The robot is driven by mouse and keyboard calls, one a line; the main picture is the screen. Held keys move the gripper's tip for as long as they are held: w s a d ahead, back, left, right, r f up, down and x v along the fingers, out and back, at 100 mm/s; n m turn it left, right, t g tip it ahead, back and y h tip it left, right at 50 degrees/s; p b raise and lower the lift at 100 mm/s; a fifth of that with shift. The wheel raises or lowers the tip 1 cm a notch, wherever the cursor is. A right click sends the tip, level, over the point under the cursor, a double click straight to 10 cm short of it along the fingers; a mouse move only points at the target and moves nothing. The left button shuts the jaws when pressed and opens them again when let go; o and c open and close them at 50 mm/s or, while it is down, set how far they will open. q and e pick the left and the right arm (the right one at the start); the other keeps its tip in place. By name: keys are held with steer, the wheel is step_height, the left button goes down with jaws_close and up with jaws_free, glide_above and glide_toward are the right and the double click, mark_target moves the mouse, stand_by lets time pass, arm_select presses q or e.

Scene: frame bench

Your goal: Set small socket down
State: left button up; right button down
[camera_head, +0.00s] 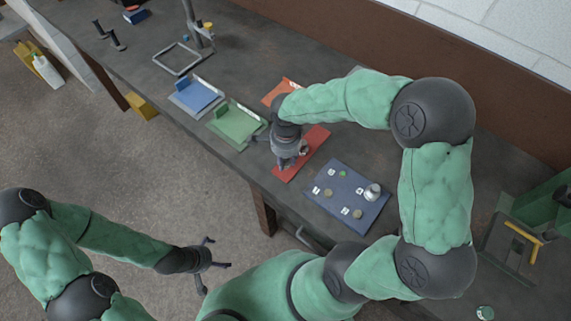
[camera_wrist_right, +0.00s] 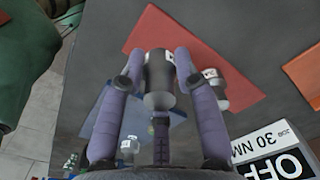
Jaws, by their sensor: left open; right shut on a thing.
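My right gripper (camera_head: 288,163) is over the red mat (camera_head: 315,139) near the bench's front edge. In the right wrist view, its fingers (camera_wrist_right: 158,68) are shut on a grey cylindrical socket (camera_wrist_right: 159,84), which I take as the small socket. I cannot tell whether its end touches the mat. Another socket, metallic with a white label (camera_wrist_right: 211,76), stands on the red mat (camera_wrist_right: 185,37) just right of the fingers. My left gripper (camera_head: 207,263) is open and empty, in front of the bench, over the floor.
A dark blue board (camera_head: 345,180) with labels, round spots and a silver socket (camera_head: 372,192) lies right of the red mat. Green (camera_head: 237,124) and blue (camera_head: 195,96) trays lie left. An orange mat (camera_head: 283,91) lies behind. A label plate reading "30 NM" (camera_wrist_right: 262,140) shows close to the wrist camera.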

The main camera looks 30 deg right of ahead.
mark_target(285, 165)
steer(key=shift+f, duration=1.5)
steer(key=shift+b, duration=0.3)
steer(key=shift+f, duration=0.2)
steer(key=c, duration=0.9)
jaws_free()
steer(key=shift+r, duration=0.15)
steer(key=shift+r, duration=0.15)
step_height(285, 165, up, 12)
steer(key=shift+s+f+p, duration=0.1)
steer(key=shift+p, duration=1.1)
